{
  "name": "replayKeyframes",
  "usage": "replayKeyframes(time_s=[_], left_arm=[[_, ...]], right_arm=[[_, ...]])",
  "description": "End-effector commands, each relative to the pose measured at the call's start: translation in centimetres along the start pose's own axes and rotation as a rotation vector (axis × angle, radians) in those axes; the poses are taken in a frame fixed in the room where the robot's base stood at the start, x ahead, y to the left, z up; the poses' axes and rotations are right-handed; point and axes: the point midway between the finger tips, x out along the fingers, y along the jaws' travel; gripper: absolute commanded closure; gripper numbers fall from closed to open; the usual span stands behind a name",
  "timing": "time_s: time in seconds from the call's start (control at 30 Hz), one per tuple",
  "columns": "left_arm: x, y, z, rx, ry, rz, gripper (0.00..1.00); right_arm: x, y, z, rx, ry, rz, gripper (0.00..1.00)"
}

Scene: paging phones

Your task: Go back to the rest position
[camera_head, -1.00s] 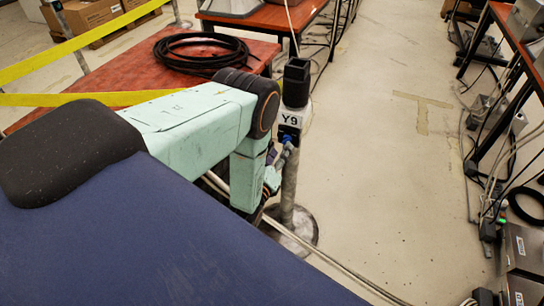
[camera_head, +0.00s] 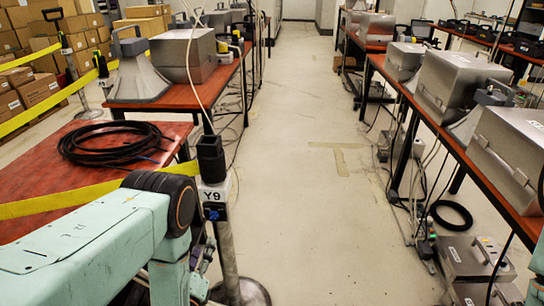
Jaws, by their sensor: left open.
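My left arm comes in from the lower left with its pale green links and black joint. My left gripper (camera_head: 204,254) is small and mostly hidden behind the forearm, beside the post (camera_head: 229,262); it is open, and I see nothing held in it. The post carries a grey-white unit marked Y9 (camera_head: 214,194) with a black top (camera_head: 210,158) and a blue part on its front. The gripper appears below this unit; whether it touches the post is hidden. My right gripper is not in view; only a pale green piece shows at the right edge.
A red table (camera_head: 60,185) with a coiled black cable (camera_head: 112,143) stands left, crossed by yellow tape (camera_head: 60,203). Red benches with metal cases (camera_head: 455,85) line the right. Cables and boxes (camera_head: 475,258) lie below them. The middle aisle floor (camera_head: 320,220) is clear.

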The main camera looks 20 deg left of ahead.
Motion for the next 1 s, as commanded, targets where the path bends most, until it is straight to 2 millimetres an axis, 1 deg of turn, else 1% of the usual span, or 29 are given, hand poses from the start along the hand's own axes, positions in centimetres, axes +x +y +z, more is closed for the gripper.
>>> replayKeyframes(time_s=[0.07, 0.17, 0.27, 0.33, 0.47, 0.6, 0.67, 0.7, 0.77, 0.8, 0.87, 0.9, 0.97, 1.0], left_arm=[[0.0, 0.0, 0.0, -0.008, 0.0, 0.0, 0.49], [0.0, 0.2, -0.1, -0.08, 0.007, 0.009, 0.49], [-0.1, 1.1, -1.0, -0.241, 0.042, 0.057, 0.49], [-0.8, 2.3, -2.1, -0.386, 0.08, 0.126, 0.49], [-3.3, 4.7, -4.4, -0.656, 0.143, 0.306, 0.49], [-6.9, 6.7, -6.8, -0.934, 0.169, 0.539, 0.49], [-8.7, 7.2, -7.7, -1.047, 0.162, 0.648, 0.49], [-9.9, 7.5, -8.2, -1.12, 0.151, 0.722, 0.49], [-11.9, 7.8, -8.9, -1.224, 0.126, 0.837, 0.49], [-13.3, 7.9, -9.3, -1.289, 0.102, 0.916, 0.49], [-15.4, 8.0, -9.7, -1.381, 0.055, 1.035, 0.49], [-17.0, 7.9, -9.9, -1.437, 0.014, 1.118, 0.49], [-19.3, 7.6, -10.1, -1.512, -0.057, 1.24, 0.49], [-20.9, 7.4, -10.1, -1.554, -0.112, 1.321, 0.49]], right_arm=[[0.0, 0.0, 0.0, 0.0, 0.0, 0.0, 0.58], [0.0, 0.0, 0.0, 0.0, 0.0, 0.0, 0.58], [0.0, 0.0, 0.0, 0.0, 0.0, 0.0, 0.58], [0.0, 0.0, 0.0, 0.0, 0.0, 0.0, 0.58], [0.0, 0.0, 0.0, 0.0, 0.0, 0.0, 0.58], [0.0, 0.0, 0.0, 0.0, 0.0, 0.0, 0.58], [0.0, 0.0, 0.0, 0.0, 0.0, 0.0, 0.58], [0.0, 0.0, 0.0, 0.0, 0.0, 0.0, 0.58], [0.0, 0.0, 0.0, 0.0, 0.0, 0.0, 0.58], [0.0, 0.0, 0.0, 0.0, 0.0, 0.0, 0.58], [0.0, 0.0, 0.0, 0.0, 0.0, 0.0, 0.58], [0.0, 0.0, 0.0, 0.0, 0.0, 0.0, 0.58], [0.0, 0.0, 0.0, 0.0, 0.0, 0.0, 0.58], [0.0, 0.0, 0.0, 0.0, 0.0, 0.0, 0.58]])
